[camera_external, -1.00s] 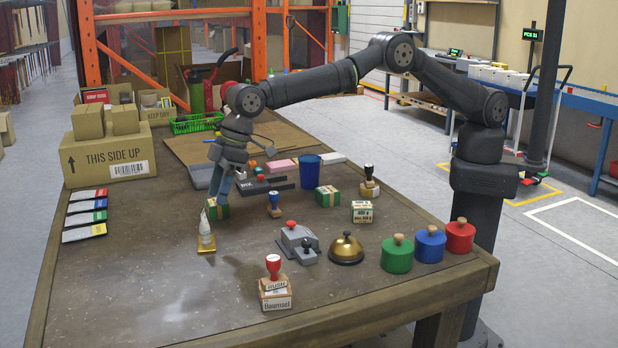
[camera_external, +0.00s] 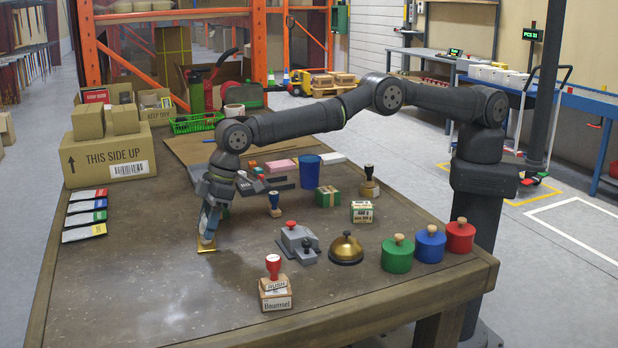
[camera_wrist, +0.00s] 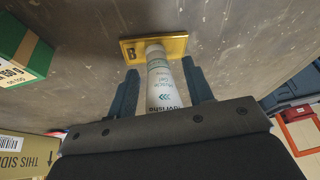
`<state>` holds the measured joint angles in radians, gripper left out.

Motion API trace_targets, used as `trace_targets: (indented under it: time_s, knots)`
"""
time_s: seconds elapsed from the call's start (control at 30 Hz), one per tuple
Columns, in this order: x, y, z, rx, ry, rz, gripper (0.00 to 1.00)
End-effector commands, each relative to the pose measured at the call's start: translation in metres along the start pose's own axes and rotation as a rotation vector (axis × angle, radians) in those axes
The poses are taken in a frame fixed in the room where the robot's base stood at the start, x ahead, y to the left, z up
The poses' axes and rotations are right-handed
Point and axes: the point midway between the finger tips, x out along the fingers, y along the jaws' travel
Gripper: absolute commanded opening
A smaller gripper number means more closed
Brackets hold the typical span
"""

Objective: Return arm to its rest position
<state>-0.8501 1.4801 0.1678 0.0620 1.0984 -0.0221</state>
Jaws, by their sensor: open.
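My gripper (camera_external: 208,222) is low over the left middle of the table, pointing down, with its arm stretched across from the right. In the wrist view its two blue fingers (camera_wrist: 160,88) are open, one on each side of a white tube (camera_wrist: 162,88) with dark print. The tube stands on a small gold plate (camera_wrist: 172,46) marked with a B. In the external view the gold plate (camera_external: 207,248) shows just below the fingertips, and the tube is mostly hidden behind the fingers.
Stamps, a grey device (camera_external: 297,238), a gold bell (camera_external: 346,248) and green, blue and red knobbed weights (camera_external: 397,254) stand to the right. The front left of the wooden table (camera_external: 130,290) is clear.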

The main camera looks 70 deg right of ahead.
Motion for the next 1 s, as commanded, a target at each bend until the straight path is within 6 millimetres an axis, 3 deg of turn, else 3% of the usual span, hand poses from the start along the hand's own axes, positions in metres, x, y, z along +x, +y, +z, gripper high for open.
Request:
trace_targets:
  time_s: [0.43, 0.7, 1.0]
  knots:
    - [-0.002, 0.000, 0.000, 0.000, -0.004, 0.000, 0.47]
    - [0.011, 0.001, 0.007, 0.001, -0.005, 0.000, 0.47]
    - [-0.019, 0.001, 0.005, 0.001, -0.003, 0.000, 0.47]
